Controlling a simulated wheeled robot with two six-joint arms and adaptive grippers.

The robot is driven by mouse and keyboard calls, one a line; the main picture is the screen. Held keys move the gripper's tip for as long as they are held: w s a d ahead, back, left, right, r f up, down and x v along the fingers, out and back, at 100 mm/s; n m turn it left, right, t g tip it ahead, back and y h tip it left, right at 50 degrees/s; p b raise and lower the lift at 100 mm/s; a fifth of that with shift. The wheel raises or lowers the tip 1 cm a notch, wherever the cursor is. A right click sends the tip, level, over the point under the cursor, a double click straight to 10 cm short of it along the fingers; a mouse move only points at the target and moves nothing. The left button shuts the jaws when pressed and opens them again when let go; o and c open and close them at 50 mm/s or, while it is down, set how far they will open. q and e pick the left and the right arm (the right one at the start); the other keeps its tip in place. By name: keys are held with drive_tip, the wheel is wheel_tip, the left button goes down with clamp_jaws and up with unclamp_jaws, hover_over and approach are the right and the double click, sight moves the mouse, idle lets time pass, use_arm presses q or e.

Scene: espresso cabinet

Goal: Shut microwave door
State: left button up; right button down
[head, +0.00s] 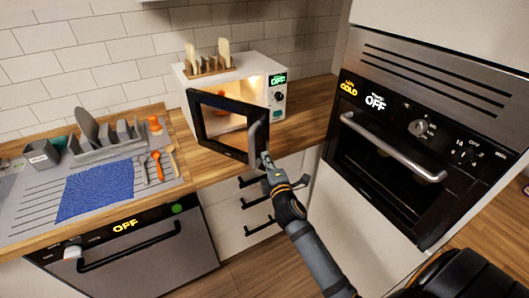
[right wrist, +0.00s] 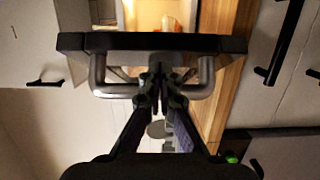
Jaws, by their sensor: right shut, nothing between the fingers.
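The white microwave (head: 238,76) stands on the wooden counter with its lit inside showing. Its black-framed door (head: 222,152) is open and stands out in front of the body. The door's grey handle (head: 259,132) is on the edge nearer my right gripper (head: 266,160). In the right wrist view the handle (right wrist: 205,78) spans the picture below the door edge (right wrist: 90,42). My right gripper (right wrist: 157,88) is shut and empty, with its fingertips at the middle of the handle. I cannot tell whether they touch it. My left gripper is out of view.
A rack with bread slices (head: 208,66) sits on the microwave. To the left are a dish rack (head: 105,145), a blue cloth (head: 95,190) and several utensils (head: 157,163). A tall oven (head: 400,150) stands at the right. Drawers (head: 240,205) are below the counter.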

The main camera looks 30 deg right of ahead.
drive_tip(key=shift+w+d, duration=0.15)
drive_tip(key=shift+w, duration=0.5)
drive_tip(key=shift+w+d, duration=0.15)
drive_tip(key=shift+w, duration=0.5)
